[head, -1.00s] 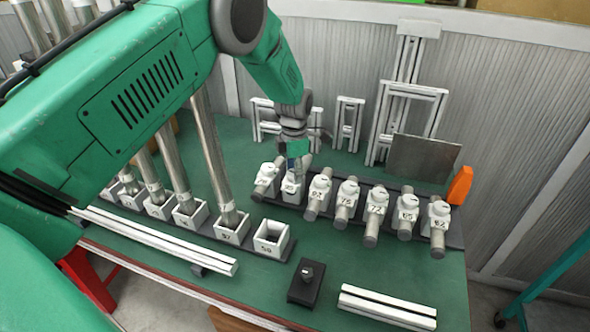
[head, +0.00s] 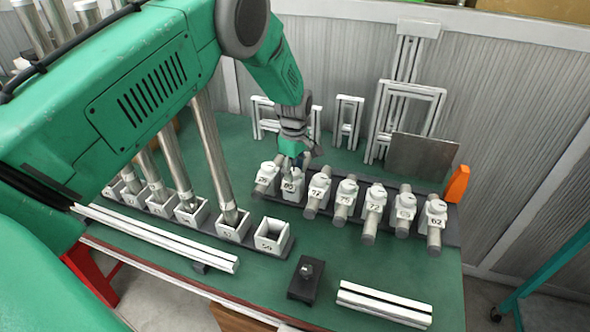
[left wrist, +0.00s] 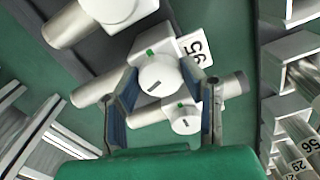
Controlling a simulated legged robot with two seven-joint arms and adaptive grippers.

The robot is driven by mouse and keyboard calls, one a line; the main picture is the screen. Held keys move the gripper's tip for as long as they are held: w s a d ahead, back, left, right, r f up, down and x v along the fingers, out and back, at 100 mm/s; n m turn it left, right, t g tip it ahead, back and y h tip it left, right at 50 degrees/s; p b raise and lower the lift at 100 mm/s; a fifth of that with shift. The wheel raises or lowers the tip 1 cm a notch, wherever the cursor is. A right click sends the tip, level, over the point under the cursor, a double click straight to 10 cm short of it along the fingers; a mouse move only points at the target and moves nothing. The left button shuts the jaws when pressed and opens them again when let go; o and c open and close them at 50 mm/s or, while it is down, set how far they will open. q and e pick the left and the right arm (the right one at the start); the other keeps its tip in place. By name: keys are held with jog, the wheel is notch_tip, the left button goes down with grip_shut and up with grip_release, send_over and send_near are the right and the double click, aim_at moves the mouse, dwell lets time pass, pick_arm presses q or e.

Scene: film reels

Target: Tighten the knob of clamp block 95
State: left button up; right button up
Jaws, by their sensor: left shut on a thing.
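Clamp block 95 (head: 291,187) is a white block with a black number, second from the left in the row on the dark rail. In the left wrist view its label (left wrist: 195,47) shows turned over. Its round white knob (left wrist: 157,76) has a dark slot and a green mark beside it. My left gripper (head: 296,160) points down on the block from above. In the left wrist view its two fingers (left wrist: 160,70) stand on either side of the knob, shut on it. In the head view the knob is mostly hidden. My right gripper is not in view.
Several similar clamp blocks with grey rods, such as block 72 (head: 318,190), stand close on the same rail. White sockets with tall metal tubes (head: 217,170) and an empty socket (head: 271,236) are at the left. A black block (head: 305,279) lies in front.

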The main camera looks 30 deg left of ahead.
pick_arm(q)
jog(key=m, duration=0.5)
jog(key=shift+w+a+r+m, duration=0.1)
jog(key=shift+w+r+m, duration=0.1)
jog(key=shift+m, duration=0.1)
jog(key=m, duration=1)
jog(key=shift+m, duration=0.4)
jog(key=m, duration=0.5)
jog(key=shift+r, duration=0.1)
jog(key=shift+m, duration=0.3)
jog(key=o, duration=0.9)
jog(key=shift+o, duration=1.2)
jog(key=shift+f, duration=0.2)
